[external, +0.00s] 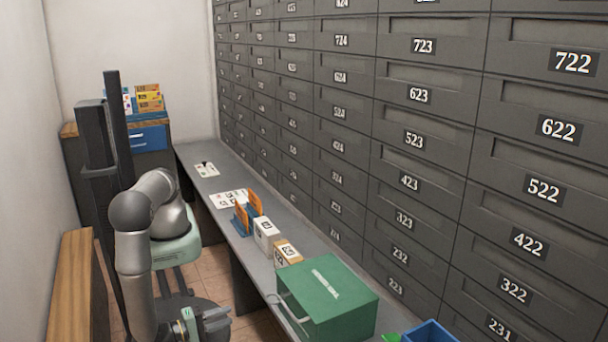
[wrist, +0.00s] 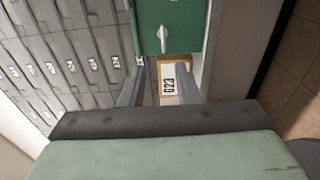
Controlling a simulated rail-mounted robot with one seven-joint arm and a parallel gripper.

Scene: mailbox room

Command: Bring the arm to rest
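My arm (external: 138,235) stands to the left of the long grey counter, bent downward. My gripper (external: 212,322) is low at the bottom edge of the external view, left of the green box, and partly cut off. In the wrist view, the two fingers of my gripper (wrist: 161,72) stand apart. A tan parcel with a white number label (wrist: 172,82) shows beyond and between them, partly behind the right finger. I see nothing gripped.
The counter (external: 222,180) holds a green box with a handle (external: 330,297), small parcels (external: 266,232), orange envelopes in a blue holder (external: 248,211) and papers. A blue bin (external: 430,332) is at the bottom right. Numbered mailboxes (external: 420,140) line the wall. A wooden bench (external: 75,285) is at left.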

